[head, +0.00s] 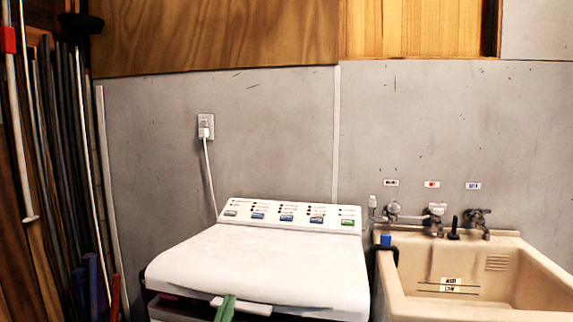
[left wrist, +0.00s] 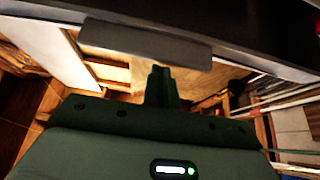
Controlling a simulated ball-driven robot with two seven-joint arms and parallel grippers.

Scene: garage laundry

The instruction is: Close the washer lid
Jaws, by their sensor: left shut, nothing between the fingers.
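The white washer lid (head: 262,262) lies nearly flat across the top of the washer, below its control panel (head: 290,214). A dark gap shows under the lid's front left edge, so I cannot tell whether it is fully down. A light handle (head: 240,306) sticks out at the lid's front edge; what looks like this handle is also in the left wrist view (left wrist: 145,44). My left gripper (head: 227,300) is green, shut and empty, at the handle in the head view. Its dark fingers (left wrist: 160,72) point toward the handle; contact is unclear. My right gripper is not in view.
A beige utility sink (head: 545,285) with taps stands close to the washer's right. Long poles and boards (head: 60,150) lean at the left. A white cord runs from a wall outlet (head: 205,126) down behind the washer. The lid's top is bare.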

